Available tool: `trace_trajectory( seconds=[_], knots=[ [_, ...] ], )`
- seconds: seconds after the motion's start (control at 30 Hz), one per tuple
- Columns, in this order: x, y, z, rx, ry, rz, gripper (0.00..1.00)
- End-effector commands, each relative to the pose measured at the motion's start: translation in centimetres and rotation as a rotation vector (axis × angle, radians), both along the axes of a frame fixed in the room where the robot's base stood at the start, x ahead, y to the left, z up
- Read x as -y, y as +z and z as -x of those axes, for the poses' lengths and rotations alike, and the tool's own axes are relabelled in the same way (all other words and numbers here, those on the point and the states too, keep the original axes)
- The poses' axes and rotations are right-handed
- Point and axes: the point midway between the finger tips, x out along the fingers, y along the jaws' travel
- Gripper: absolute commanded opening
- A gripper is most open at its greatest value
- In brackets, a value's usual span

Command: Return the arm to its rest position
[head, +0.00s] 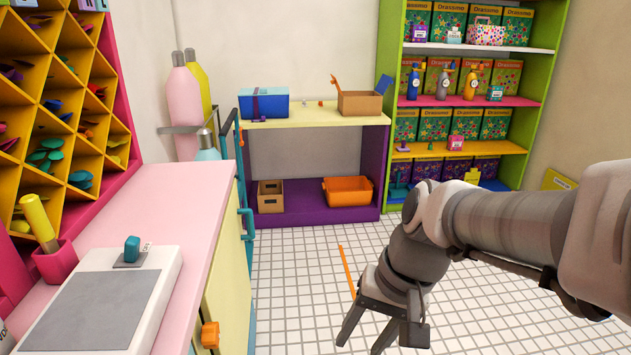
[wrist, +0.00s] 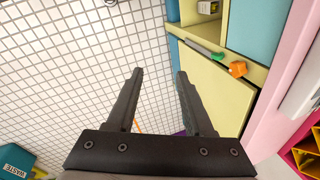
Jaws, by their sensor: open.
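My gripper (head: 366,331) hangs from my arm at the lower right of the head view, pointing down over the white tiled floor. Its two fingers are apart with nothing between them. In the wrist view my gripper (wrist: 157,75) is also open and empty, with floor tiles and the edge of a yellow cabinet front behind the fingers. My arm reaches in from the right edge of the head view.
A pink counter (head: 190,200) with a yellow cabinet front and orange knob (head: 210,335) stands at left. A purple shelf unit (head: 345,215) and a green shelf (head: 545,85) stand at the back. A teal bin (wrist: 18,160) shows in the wrist view. Tiled floor lies between.

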Motion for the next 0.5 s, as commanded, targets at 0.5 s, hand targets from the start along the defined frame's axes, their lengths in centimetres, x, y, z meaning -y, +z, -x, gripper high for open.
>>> trace_trajectory(
  seconds=[0.5],
  knots=[
    [6.5,5.4,4.2,0.401,0.095,0.281,0.52]
  ],
)
